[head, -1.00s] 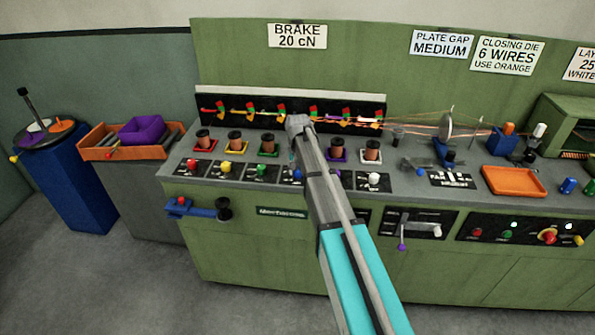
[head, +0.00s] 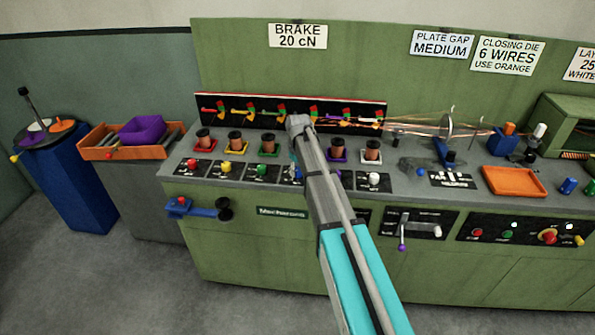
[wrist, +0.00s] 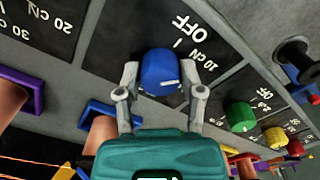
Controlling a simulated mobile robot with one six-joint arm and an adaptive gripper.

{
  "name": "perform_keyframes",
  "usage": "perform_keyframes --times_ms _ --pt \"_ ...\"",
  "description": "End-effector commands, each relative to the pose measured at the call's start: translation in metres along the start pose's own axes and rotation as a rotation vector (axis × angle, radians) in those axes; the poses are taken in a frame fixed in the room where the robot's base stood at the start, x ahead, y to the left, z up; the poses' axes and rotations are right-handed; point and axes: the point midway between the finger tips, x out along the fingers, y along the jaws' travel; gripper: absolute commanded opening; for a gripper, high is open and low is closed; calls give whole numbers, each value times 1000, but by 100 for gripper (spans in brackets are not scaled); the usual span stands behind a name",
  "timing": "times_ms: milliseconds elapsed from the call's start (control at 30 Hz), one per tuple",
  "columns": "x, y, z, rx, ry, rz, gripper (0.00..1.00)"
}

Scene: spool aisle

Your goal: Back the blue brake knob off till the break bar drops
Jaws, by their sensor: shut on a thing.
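The blue brake knob (wrist: 160,72) is between the two fingers of my gripper (wrist: 160,90) in the wrist view, and the gripper is shut on it. A short white mark shows on the knob's face, towards the lower right. The dial plate reads OFF above the knob and 10 cN to its right. In the head view my arm hides most of the knob. The break bar is not clearly told apart; a thin red edge runs along the top of the black back panel (head: 230,113), behind the spools.
Green (wrist: 240,117), yellow (wrist: 275,138) and red knobs stand beside the blue one. Copper spools (head: 235,145) stand behind the knob row, on both sides of my arm. An orange tray (head: 513,181) lies to the right. A crank handle (head: 222,209) juts from the bench's left front.

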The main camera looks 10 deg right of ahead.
Motion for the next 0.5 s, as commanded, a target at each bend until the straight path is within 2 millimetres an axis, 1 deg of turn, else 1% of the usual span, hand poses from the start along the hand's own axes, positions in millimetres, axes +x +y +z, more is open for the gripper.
perform_keyframes --times_ms 367,400,467,500 --pt "0 1 -1 -6 2 0 3" --pt "0 1 -1 -5 2 0 54" --pt "0 1 -1 -5 2 1 65" --pt "0 1 -1 -5 2 1 73"
